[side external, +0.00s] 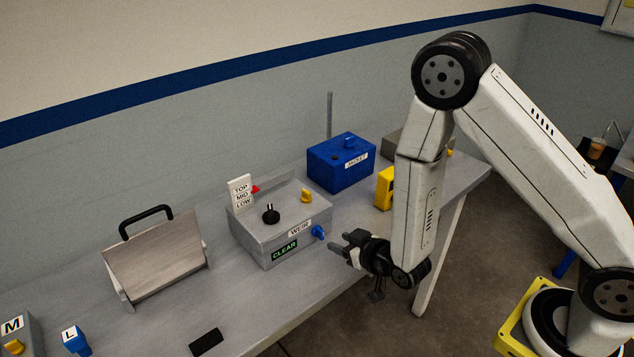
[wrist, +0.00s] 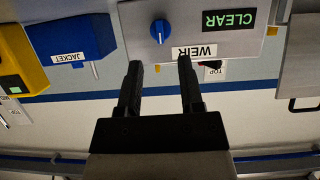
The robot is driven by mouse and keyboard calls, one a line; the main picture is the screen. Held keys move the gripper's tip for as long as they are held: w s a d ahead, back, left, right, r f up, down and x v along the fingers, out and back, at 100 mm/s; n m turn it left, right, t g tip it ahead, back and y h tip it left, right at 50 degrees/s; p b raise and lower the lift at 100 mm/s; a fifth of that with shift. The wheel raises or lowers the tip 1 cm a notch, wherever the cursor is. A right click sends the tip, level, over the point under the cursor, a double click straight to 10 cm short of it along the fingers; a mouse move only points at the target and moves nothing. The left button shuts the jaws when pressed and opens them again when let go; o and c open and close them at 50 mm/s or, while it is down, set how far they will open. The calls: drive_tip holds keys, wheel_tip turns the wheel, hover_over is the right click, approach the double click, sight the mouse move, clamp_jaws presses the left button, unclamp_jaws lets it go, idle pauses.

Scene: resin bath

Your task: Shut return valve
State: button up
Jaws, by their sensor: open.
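No part carries a readable "return" label, so I cannot tell which valve is the return valve. The grey WEIR box (side external: 262,247) has a blue knob (side external: 318,232) on its front face, a black knob (side external: 270,214) and a yellow knob (side external: 306,195) on top. The blue knob also shows in the wrist view (wrist: 160,31), with a white pointer line. My gripper (side external: 343,243) is open and empty, in front of the WEIR box and apart from the blue knob. In the wrist view, the blue knob lies beyond the gap between my fingertips (wrist: 160,64).
A blue JACKET box (side external: 340,165) and a yellow box (side external: 384,188) stand to the right of the WEIR box. A handled panel (side external: 155,255) stands to its left. M (side external: 14,328) and L (side external: 72,338) pieces and a black pad (side external: 206,342) are at front left.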

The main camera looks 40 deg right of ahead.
drive_tip(key=shift+v, duration=1.05)
drive_tip(key=shift+w, duration=0.1)
drive_tip(key=shift+w+d+r+g, duration=0.15)
drive_tip(key=shift+r+g, duration=0.15)
drive_tip(key=shift+g, duration=0.3)
drive_tip(key=shift+d+r+g, duration=0.25)
drive_tip(key=shift+r+g, duration=0.05)
drive_tip(key=shift+g, duration=0.2)
drive_tip(key=s+d+r+g, duration=0.5)
drive_tip(key=s+r+g, duration=0.3)
drive_tip(key=s, duration=0.3)
drive_tip(key=shift+g, duration=0.4)
drive_tip(key=shift+s+d+r, duration=0.1)
